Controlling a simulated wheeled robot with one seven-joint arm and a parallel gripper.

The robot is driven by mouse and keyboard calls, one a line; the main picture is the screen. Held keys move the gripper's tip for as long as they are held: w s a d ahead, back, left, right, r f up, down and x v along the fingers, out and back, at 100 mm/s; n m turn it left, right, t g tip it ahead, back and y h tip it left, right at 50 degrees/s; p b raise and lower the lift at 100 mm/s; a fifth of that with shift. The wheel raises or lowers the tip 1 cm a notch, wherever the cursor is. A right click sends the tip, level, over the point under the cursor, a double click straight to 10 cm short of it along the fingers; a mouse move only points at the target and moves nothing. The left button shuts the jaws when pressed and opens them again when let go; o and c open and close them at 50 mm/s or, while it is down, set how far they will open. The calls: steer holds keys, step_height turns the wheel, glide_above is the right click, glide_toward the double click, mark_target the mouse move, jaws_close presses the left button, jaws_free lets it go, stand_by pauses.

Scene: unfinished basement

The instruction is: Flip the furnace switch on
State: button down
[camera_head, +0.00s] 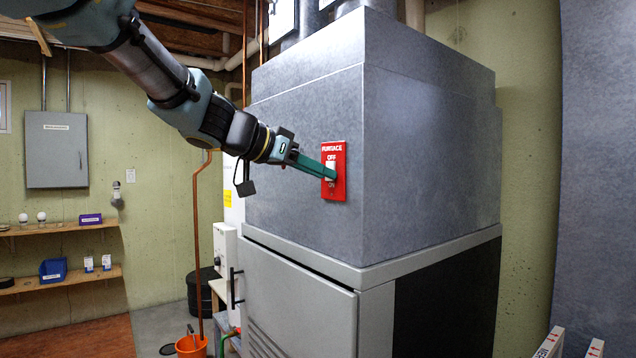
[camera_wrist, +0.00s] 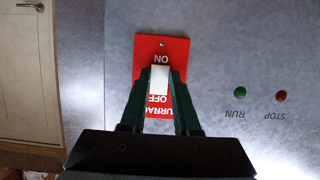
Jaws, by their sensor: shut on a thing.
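The furnace switch has a red plate (camera_head: 341,188) on the front face of the grey furnace (camera_head: 300,115), with OFF printed at the top and ON at the bottom. The plate also shows upside down in the wrist view (camera_wrist: 145,47). Its white toggle (camera_wrist: 159,82) sits between my gripper's (camera_wrist: 160,74) green fingers, which are shut on it. In the head view my gripper (camera_head: 331,174) reaches the plate from the upper left and covers part of the toggle. I cannot tell for sure which way the toggle is tipped.
A green RUN button (camera_wrist: 239,93) and a red STOP button (camera_wrist: 281,96) are beside the plate in the wrist view. A grey electrical panel (camera_head: 56,149) and wooden shelves (camera_head: 65,282) are on the left wall. An orange bucket (camera_head: 191,346) stands on the floor.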

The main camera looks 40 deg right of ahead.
steer(key=shift+w+f+h+b, duration=0.1)
steer(key=shift+f+h+b, duration=0.3)
steer(key=shift+b, duration=2.45)
steer(key=shift+f+h+b, duration=0.1)
steer(key=shift+h+b, duration=0.5)
steer(key=shift+b, duration=3.25)
steer(key=shift+r+h+b, duration=0.25)
steer(key=shift+h+b, duration=0.05)
steer(key=shift+b, duration=0.15)
steer(key=c, duration=0.6)
jaws_free()
steer(key=shift+c, duration=0.2)
steer(key=shift+a, duration=0.15)
steer(key=a+r+b, duration=0.1)
steer(key=a+b, duration=0.1)
steer(key=a, duration=0.8)
steer(key=shift+w+a+r+b, duration=0.2)
steer(key=shift+w+a+b, duration=0.05)
steer(key=shift+b, duration=0.1)
steer(key=shift+f, duration=0.1)
